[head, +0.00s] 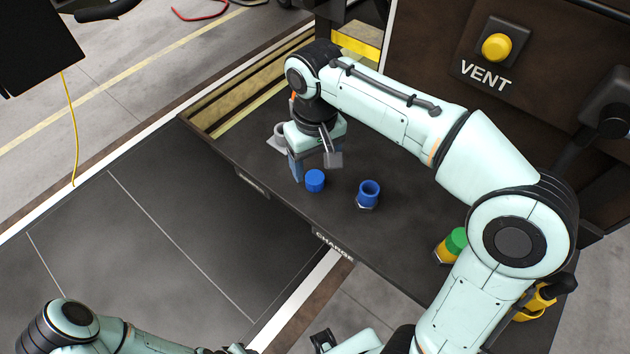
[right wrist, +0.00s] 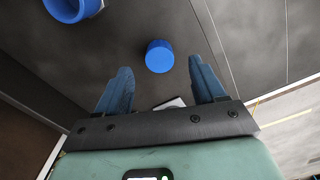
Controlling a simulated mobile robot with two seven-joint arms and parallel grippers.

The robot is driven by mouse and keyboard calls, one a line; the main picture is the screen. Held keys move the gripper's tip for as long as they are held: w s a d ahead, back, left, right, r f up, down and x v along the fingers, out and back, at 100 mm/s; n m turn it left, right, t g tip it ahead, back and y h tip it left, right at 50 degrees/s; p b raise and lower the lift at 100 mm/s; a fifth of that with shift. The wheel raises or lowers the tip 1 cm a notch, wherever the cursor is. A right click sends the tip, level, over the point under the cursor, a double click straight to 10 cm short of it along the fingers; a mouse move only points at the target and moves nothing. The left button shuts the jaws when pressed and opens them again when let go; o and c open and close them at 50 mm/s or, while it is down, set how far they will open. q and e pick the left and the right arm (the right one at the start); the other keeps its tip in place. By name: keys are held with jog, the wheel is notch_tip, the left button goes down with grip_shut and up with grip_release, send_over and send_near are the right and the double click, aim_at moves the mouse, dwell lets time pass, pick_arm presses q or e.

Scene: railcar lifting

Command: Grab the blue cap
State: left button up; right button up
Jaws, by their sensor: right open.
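The solid blue cap (head: 315,180) stands on the dark bench top (head: 405,240) near its front edge. In the right wrist view the blue cap (right wrist: 158,56) lies ahead of the gap between the fingertips, slightly left of its middle. My right gripper (head: 299,172) points down just behind and left of the cap in the head view; one finger is partly hidden. In the right wrist view my right gripper (right wrist: 158,82) is open with nothing between its fingers. My left arm shows at the bottom left, but its fingers cannot be made out.
A blue open-topped fitting (head: 369,193) stands right of the cap; it also shows in the right wrist view (right wrist: 68,8). A grey ring-like part (head: 280,137) lies behind the gripper. A green-topped yellow item (head: 455,242) stands at the right. A yellow VENT button (head: 497,47) is on the back panel.

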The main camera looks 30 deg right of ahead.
aim_at(315, 177)
jog(key=shift+w+d+f+b, duration=0.1)
jog(key=shift+w+f+b, duration=0.1)
jog(key=shift+f, duration=1.2)
jog(key=shift+w+f+b, duration=0.1)
jog(key=shift+f+b, duration=0.05)
jog(key=shift+f, duration=1.2)
jog(key=c, duration=1.1)
